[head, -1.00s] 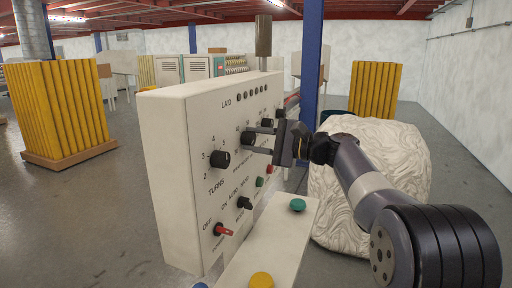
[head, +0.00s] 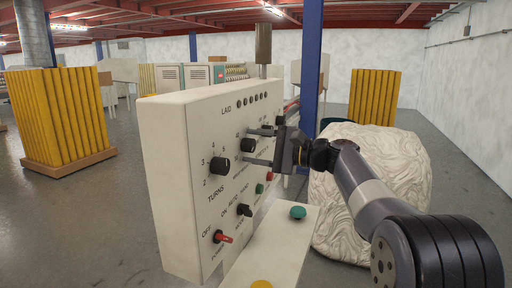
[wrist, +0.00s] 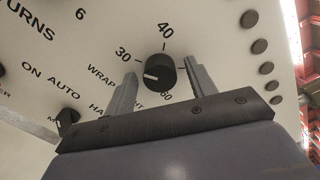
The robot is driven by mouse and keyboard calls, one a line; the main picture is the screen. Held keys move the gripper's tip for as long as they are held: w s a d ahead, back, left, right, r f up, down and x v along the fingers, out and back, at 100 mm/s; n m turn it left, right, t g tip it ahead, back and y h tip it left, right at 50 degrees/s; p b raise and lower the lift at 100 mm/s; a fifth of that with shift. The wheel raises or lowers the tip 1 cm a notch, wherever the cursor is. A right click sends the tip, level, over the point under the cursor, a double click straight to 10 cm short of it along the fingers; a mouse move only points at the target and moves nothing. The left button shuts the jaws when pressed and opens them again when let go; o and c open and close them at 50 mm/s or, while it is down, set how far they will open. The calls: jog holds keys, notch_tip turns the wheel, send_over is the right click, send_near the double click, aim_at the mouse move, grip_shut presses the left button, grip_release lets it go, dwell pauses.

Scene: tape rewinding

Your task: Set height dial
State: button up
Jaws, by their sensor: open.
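The height dial (wrist: 160,72) is a black knob with a white pointer mark, on a cream panel by the words WRAP HEIGHT, partly covered. In the wrist view its mark points left, below the 30. My gripper (wrist: 163,74) is open, with one finger on each side of the dial and a visible gap to both. The finger on the right covers part of the scale. In the head view the dial (head: 248,145) sits between the fingertips of my gripper (head: 253,147), close to the panel face.
The panel (head: 185,130) also carries a turns dial (head: 219,166), a mode switch (head: 244,210) and a red power switch (head: 223,237). A green button (head: 298,212) and a yellow button (head: 261,285) sit on the ledge below. A wrapped white bundle (head: 375,165) stands close behind my arm.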

jog(key=b+v, duration=0.1)
jog(key=v, duration=0.9)
jog(key=shift+d, duration=0.4)
jog(key=shift+s+a, duration=0.1)
jog(key=p+x, duration=0.1)
jog(key=x, duration=0.9)
jog(key=shift+a, duration=0.35)
